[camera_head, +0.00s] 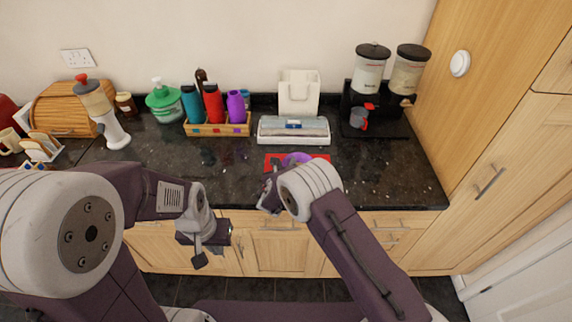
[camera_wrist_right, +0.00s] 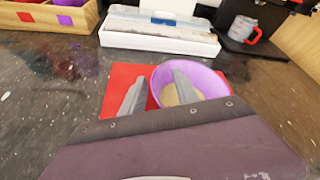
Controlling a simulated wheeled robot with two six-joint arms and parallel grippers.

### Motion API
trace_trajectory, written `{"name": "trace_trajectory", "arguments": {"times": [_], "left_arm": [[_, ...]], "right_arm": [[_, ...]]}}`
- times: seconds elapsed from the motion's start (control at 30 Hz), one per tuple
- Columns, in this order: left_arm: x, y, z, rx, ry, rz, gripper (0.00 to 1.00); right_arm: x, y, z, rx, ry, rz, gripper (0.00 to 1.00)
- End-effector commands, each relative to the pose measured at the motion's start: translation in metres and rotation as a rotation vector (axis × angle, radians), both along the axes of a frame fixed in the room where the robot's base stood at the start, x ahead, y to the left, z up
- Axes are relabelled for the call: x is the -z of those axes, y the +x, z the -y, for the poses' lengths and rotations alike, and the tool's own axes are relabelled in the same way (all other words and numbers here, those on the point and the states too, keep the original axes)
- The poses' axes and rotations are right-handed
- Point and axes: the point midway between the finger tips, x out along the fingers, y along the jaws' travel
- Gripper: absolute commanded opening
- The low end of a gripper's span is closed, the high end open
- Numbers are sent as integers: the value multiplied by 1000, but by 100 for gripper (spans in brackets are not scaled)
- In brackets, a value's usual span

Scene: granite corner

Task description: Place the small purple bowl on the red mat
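The small purple bowl (camera_head: 297,158) is over the red mat (camera_head: 273,163) in the head view; my right arm partly covers both. In the right wrist view the bowl (camera_wrist_right: 215,80) has a tan inside and overlaps the mat (camera_wrist_right: 118,82), with red showing on both sides. I cannot tell whether its base touches the mat. My right gripper (camera_wrist_right: 161,74) has its fingers apart, one over the bowl's inside and one outside its left wall, with the rim between them. My left gripper (camera_head: 212,238) is away to the left, low before the cabinets; its fingers are unclear.
A white box (camera_head: 293,136) stands just behind the mat. A wooden crate with bottles (camera_head: 218,129) is to its left, and a dispenser stand with a cup (camera_head: 358,118) to its right. The counter right of the mat (camera_head: 385,175) is clear.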

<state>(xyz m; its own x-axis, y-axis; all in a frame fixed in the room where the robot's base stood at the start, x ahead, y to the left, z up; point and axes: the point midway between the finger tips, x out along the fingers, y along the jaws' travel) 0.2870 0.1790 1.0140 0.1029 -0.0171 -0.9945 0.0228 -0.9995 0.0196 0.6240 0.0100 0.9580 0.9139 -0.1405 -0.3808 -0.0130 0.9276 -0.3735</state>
Motion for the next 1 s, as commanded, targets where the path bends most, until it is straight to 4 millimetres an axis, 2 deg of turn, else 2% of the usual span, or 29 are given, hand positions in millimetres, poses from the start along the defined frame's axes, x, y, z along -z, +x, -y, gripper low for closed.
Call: {"name": "trace_trajectory", "arguments": {"times": [0.23,0.7,0.83,1.0], "left_arm": [[-4,0,0,0,0,0,0],[9,0,0,0,0,0,0],[10,0,0,0,0,0,0],[10,0,0,0,0,0,0]], "right_arm": [[-5,-3,-1,-1,0,0,37],[-40,-90,-15,-5,1,0,37],[-46,-105,-17,-2,1,1,37],[-49,-110,-17,0,1,0,37]]}}
